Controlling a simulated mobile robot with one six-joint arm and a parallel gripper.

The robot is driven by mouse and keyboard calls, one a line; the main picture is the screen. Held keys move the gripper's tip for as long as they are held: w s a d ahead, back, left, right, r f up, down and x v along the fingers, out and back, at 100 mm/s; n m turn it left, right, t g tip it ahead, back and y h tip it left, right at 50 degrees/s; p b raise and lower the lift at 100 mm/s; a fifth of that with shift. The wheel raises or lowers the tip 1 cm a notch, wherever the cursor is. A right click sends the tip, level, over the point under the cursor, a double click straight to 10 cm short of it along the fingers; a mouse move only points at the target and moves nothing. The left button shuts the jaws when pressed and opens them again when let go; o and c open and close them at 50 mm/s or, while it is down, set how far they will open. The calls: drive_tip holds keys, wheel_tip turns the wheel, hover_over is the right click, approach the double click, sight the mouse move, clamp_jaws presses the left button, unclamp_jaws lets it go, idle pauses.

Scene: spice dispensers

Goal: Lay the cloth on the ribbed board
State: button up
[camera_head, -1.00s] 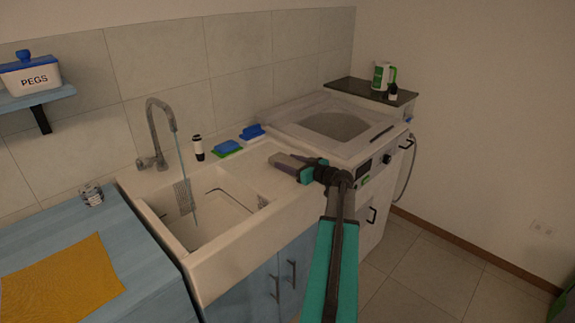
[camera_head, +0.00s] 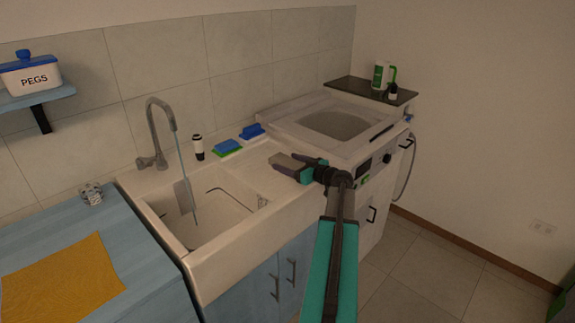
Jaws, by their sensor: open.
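A mustard-yellow cloth (camera_head: 62,282) lies flat on the blue worktop at the lower left. A narrow grey panel (camera_head: 184,196) leans upright inside the sink, beside the water stream; it may be the ribbed board, but I cannot make out ribs on it now. My gripper (camera_head: 294,163) is open over the right end of the sink unit, near the front of the white appliance. It is far to the right of the yellow cloth. I cannot make out anything held between its fingers.
The white sink (camera_head: 222,278) has a tall tap (camera_head: 153,120) with water running. A dark bottle with a white band (camera_head: 198,147) and blue-and-green sponges (camera_head: 228,148) stand behind it. A glass jar (camera_head: 91,194) stands on the worktop (camera_head: 140,290). A top-loading appliance (camera_head: 300,125) is at right.

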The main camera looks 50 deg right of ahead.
drive_tip(key=s, duration=0.4)
drive_tip(key=s+r, duration=0.1)
drive_tip(key=s, duration=0.3)
drive_tip(key=s+r, duration=0.1)
drive_tip(key=s, duration=0.3)
drive_tip(key=shift+a+b, duration=0.35)
drive_tip(key=shift+a, duration=0.05)
drive_tip(key=shift+f, duration=0.1)
idle(0.3)
